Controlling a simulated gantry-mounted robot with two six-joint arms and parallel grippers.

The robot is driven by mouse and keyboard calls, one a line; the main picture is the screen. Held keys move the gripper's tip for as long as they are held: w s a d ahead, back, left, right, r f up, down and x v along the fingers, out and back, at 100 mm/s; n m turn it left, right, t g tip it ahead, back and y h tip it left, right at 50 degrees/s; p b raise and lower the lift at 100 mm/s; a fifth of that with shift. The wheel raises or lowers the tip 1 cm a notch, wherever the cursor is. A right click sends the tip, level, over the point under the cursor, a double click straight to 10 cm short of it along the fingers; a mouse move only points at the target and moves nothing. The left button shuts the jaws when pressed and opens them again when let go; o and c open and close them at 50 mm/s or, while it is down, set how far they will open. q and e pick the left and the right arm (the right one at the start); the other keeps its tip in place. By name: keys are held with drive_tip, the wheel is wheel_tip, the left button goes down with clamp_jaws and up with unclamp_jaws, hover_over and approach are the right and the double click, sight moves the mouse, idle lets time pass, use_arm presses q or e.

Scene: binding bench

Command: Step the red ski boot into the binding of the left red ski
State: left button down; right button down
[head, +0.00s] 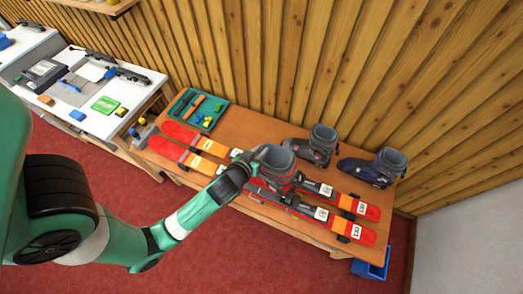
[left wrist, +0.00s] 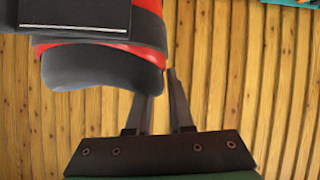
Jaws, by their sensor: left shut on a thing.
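The red ski boot (head: 277,172), with a dark grey cuff, is held upright over the middle of the skis in the head view. My left gripper (head: 245,167) is shut on it from the left, at its upper part. In the left wrist view, the red and black boot (left wrist: 95,70) fills the upper left, by the fingers of the left gripper (left wrist: 160,100). Two red and orange skis, a back one (head: 355,206) and a front one (head: 352,232), lie side by side on the wooden bench (head: 232,206). The boot and arm hide their middle bindings. I cannot tell whether the boot touches a ski.
A grey boot (head: 313,150) and a blue boot (head: 372,170) stand behind the skis. A teal tray (head: 222,117) of small tools is at the bench's back left. A white workbench (head: 122,122) stands left. A blue bin (head: 371,268) is on the floor at right.

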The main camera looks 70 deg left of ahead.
use_arm(q)
drive_tip(key=shift+f, duration=0.55)
wheel_tip(320, 180, down, 8)
drive_tip(key=b, duration=0.7)
drive_tip(key=shift+r, duration=0.25)
drive_tip(key=shift+a+r, duration=0.1)
drive_tip(key=shift+a, duration=0.05)
drive_tip(key=shift+f+b, duration=1.45)
drive_tip(key=shift+f, duration=0.35)
idle(0.3)
